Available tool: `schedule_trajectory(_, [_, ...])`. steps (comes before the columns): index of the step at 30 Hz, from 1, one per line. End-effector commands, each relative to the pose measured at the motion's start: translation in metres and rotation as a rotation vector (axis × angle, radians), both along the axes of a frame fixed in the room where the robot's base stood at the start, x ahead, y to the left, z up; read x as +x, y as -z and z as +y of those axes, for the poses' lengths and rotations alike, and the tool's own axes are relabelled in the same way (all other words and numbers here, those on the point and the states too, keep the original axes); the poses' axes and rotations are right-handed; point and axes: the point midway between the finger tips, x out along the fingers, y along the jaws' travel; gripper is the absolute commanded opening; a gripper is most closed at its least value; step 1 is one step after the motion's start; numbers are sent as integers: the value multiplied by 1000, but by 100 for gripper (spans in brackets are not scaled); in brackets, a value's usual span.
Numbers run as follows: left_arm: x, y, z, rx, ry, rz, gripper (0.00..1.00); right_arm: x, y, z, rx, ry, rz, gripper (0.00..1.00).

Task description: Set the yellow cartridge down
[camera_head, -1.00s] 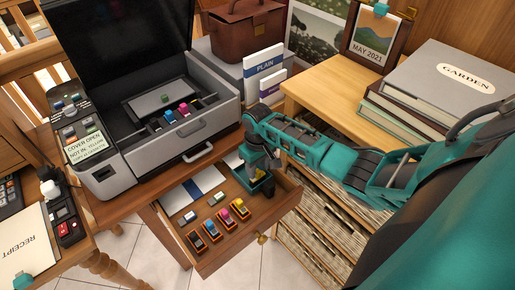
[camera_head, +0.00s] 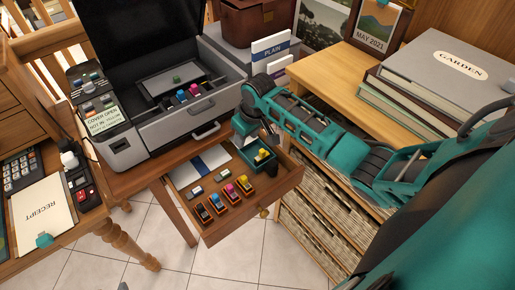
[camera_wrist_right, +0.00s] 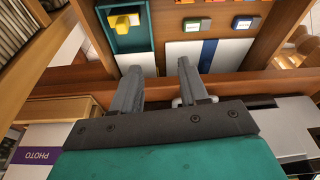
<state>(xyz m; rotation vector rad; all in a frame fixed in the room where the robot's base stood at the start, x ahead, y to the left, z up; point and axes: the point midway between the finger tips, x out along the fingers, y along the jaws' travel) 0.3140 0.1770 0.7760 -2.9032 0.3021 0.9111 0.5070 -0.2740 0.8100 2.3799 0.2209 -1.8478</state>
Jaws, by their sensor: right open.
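A yellow cartridge (camera_head: 262,155) sits in a small teal tray (camera_head: 247,163) at the back right of the open drawer. In the right wrist view the yellow cartridge (camera_wrist_right: 123,22) rests inside the teal tray (camera_wrist_right: 135,42), clear of the fingers. My right gripper (camera_head: 268,136) is just above and behind the tray in the head view. Its two fingers (camera_wrist_right: 158,82) stand apart with nothing between them. My left gripper is not in view.
The open drawer (camera_head: 207,238) also holds a row of several coloured cartridges (camera_head: 231,195), small grey pieces and a white-blue card (camera_head: 203,165). An open printer (camera_head: 185,122) stands behind it. A wooden shelf with books (camera_head: 430,95) is at right.

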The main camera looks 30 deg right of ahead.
Motion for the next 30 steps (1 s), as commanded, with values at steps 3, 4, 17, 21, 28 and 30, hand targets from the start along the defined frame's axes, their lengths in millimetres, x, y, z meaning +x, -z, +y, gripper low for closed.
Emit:
schedule_trajectory(3, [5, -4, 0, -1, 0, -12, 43, -19, -5, 54, 68, -81, -235, 44])
schedule_trajectory(4, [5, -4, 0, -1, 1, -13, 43, -24, -10, 66, 87, -94, -296, 44])
schedule_trajectory(17, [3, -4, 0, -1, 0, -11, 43, -158, 25, 98, 144, -39, -662, 44])
schedule_trajectory(21, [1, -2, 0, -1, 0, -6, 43, -184, 31, 97, 133, -33, -693, 44])
schedule_trajectory(28, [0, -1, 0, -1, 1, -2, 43, -192, 32, 96, 129, -32, -706, 44])
schedule_trajectory(30, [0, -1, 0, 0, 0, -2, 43, -192, 32, 96, 129, -32, -705, 44])
